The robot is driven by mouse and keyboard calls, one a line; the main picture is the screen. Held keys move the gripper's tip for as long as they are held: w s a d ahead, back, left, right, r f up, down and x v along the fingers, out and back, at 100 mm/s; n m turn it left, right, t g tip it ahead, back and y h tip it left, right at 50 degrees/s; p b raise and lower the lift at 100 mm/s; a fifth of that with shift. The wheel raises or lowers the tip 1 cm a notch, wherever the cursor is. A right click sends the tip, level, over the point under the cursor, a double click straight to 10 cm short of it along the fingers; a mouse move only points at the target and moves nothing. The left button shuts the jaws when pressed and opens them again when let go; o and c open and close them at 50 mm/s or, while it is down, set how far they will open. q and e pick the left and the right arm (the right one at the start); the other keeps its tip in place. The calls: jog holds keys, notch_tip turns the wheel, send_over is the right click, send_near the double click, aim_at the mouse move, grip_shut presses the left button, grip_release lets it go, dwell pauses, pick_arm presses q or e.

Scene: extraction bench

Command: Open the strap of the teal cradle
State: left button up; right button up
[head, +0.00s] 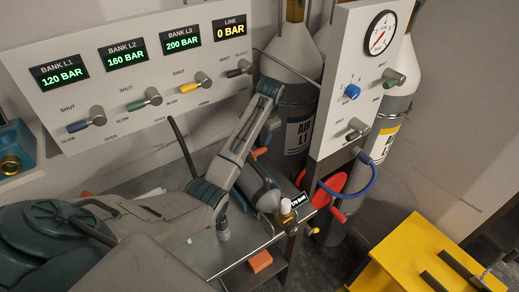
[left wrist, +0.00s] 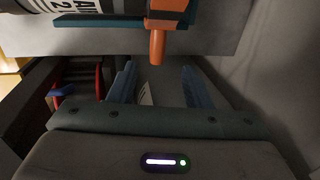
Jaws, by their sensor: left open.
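The teal cradle (left wrist: 215,14) shows in the left wrist view at the top, around a grey cylinder (left wrist: 115,8) with a white label. An orange strap handle (left wrist: 157,38) hangs from it towards me; I cannot tell how the strap itself lies. In the head view an orange piece (head: 258,153) shows just below my left gripper (head: 268,134), with the cradle mostly hidden by the arm. In the left wrist view my left gripper (left wrist: 158,75) is open, its two fingers on either side of the handle's line, with nothing between them. My right gripper is not in view.
A valve panel (head: 140,40) stands behind, with a gauge panel (head: 345,110) and tall gas cylinders (head: 400,100) at right. A blue hose (head: 365,185) and red wheel (head: 328,188) sit beside the bench (head: 235,258). An orange block (head: 260,261) and yellow stand (head: 415,255) are nearer.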

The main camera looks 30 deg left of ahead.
aim_at(259, 150)
pick_arm(q)
jog(key=f, duration=0.3)
jog(key=a+f+p, duration=0.1)
jog(key=f, duration=0.1)
jog(key=f+p, duration=0.1)
jog(key=f, duration=0.2)
jog(key=shift+w+a+f, duration=0.1)
jog(key=shift+a+f, duration=0.1)
jog(key=shift+f, duration=0.1)
jog(key=shift+c, duration=0.2)
grip_shut()
